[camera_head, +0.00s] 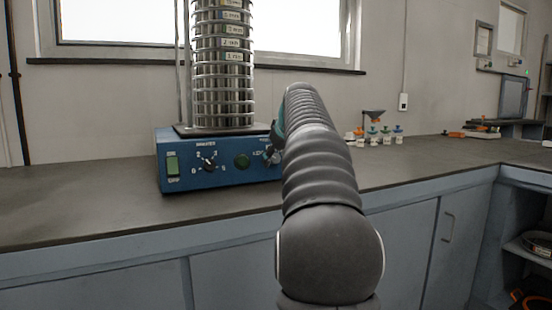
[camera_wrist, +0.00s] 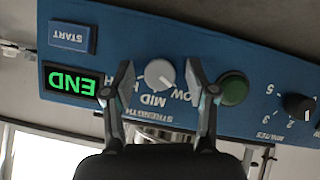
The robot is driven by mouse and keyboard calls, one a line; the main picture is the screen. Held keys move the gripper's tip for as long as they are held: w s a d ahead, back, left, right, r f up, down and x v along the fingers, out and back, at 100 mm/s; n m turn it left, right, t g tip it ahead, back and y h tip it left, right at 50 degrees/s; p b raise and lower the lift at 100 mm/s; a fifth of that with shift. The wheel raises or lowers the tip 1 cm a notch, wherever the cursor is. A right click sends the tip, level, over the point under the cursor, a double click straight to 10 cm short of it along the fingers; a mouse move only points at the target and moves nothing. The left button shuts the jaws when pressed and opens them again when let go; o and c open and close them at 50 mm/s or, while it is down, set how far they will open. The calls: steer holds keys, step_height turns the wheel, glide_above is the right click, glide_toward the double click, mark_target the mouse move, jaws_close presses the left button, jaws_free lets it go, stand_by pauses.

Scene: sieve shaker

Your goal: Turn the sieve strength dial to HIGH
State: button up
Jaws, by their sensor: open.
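The blue sieve shaker base (camera_head: 225,184) stands on the counter with the tall metal sieve stack (camera_head: 222,85) on it. In the wrist view, which shows the panel upside down, the grey strength dial (camera_wrist: 159,73) sits between the fingers of my gripper (camera_wrist: 160,68). The fingers are open on either side of the dial, with visible gaps. The LOW and MID labels show; a finger partly covers the HIGH label. I cannot clearly tell where the dial's mark points. In the head view my arm hides most of that panel end.
A green round button (camera_wrist: 232,88) lies close beside one finger. Beyond it is the black minutes dial (camera_wrist: 298,106). On the other side are the lit END display (camera_wrist: 72,84) and the START button (camera_wrist: 73,37). A power switch (camera_head: 172,165) is at the panel's left end.

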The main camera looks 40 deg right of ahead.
jaws_close()
